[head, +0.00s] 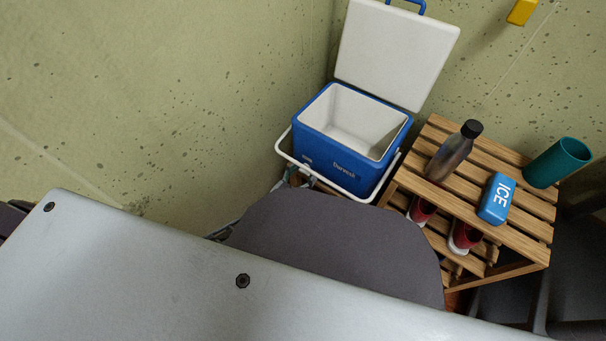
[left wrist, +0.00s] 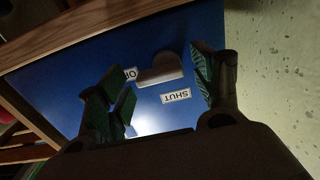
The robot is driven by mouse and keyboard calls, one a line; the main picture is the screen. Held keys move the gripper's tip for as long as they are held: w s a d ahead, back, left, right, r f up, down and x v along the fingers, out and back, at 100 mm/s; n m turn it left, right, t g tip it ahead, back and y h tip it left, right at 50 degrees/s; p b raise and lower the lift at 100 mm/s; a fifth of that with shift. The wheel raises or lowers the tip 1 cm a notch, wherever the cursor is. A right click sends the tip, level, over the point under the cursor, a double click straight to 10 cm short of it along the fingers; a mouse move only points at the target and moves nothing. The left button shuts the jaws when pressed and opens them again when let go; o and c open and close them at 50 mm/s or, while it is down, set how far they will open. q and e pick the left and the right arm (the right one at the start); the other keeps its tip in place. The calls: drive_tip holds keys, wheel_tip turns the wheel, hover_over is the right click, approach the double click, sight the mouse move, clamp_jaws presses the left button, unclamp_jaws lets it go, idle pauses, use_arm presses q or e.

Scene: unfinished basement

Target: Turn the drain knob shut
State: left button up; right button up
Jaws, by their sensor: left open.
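The blue cooler (head: 340,151) stands in the corner with its white lid (head: 396,50) raised. Its drain knob is not visible in the head view. In the left wrist view the cooler's blue wall (left wrist: 62,84) fills the middle, with the grey drain knob (left wrist: 161,69) on it. An upside-down SHUT label (left wrist: 175,96) is beside the knob. A second label (left wrist: 130,74) is partly hidden by a finger. My left gripper (left wrist: 163,80) is open, its green-padded fingers on either side of the knob with gaps visible. My right gripper is not in view.
A slatted wooden stand (head: 520,228) right of the cooler holds a dark-capped bottle (head: 452,154), a blue ICE pack (head: 496,198) and a teal cup (head: 557,163). Red items (head: 464,236) sit on its lower shelf. The white carry handle (head: 325,184) hangs at the cooler's front. Walls are close behind.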

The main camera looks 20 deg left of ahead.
use_arm(q)
drive_tip(key=shift+c, duration=0.3)
drive_tip(key=c, duration=0.9)
drive_tip(key=shift+c, duration=0.4)
drive_tip(key=shift+r+n, duration=0.1)
drive_tip(key=shift+n, duration=0.3)
drive_tip(key=shift+w+a+r+n, duration=0.1)
drive_tip(key=shift+a+n, duration=0.1)
drive_tip(key=shift+n, duration=2.65)
drive_tip(key=shift+w+a+r+n, duration=0.1)
drive_tip(key=shift+a+n, duration=0.15)
drive_tip(key=shift+n, duration=2.65)
drive_tip(key=shift+a+n, duration=0.2)
drive_tip(key=shift+n, duration=2.65)
drive_tip(key=shift+o, duration=0.2)
